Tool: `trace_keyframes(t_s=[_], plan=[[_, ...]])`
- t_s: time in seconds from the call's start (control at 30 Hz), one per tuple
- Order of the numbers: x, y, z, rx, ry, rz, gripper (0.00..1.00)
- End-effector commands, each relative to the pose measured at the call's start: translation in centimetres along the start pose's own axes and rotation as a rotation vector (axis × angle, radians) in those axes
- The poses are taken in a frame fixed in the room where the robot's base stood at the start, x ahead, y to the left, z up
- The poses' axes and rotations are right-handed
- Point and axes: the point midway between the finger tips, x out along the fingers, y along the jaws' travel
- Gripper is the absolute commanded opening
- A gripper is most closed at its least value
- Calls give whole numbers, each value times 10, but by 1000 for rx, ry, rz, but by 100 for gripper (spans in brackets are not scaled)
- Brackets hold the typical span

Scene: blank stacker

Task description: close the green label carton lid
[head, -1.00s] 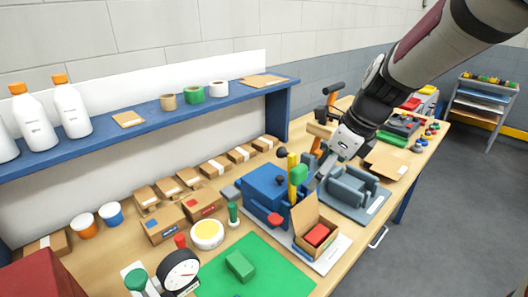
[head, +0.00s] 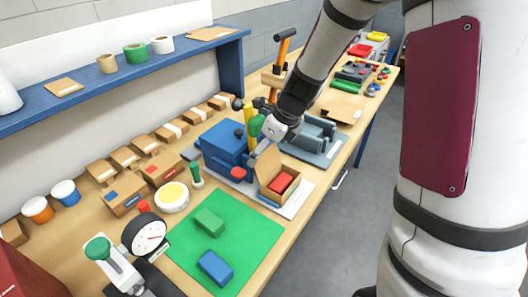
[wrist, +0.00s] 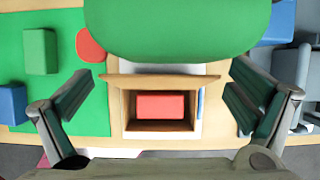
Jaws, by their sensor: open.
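A small open brown carton (head: 264,188) stands on a white sheet beside the blue press, with a red block (head: 283,182) inside. Its lid (head: 267,162) stands up, hinged on the side toward the press. In the wrist view the carton (wrist: 160,128) is in the middle, and the raised lid (wrist: 160,82) shows edge-on. I cannot make out a green label on it. My gripper (wrist: 160,98) is open and empty, with its fingers apart to the left and right of the carton. In the head view my gripper (head: 262,150) is just behind and above the lid.
The blue press (head: 222,143) with its green knob (head: 256,125) stands close to my gripper; the knob fills the top of the wrist view. A grey fixture (head: 312,140) is to the right. A green mat (head: 240,240) carries a green block (head: 209,222) and a blue block (head: 215,267).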

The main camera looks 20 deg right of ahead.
Motion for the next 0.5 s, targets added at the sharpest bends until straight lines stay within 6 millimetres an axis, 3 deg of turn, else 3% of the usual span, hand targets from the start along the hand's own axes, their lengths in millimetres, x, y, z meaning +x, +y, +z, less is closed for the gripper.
trace_keyframes(t_s=[0.13, 0.43, 0.47, 0.5], plan=[[10, 0, 0, 0, 0, 0, 100], [12, 0, 0, 0, 0, 0, 100], [12, 0, 0, 0, 0, 0, 98], [12, 0, 0, 0, 0, 0, 89]])
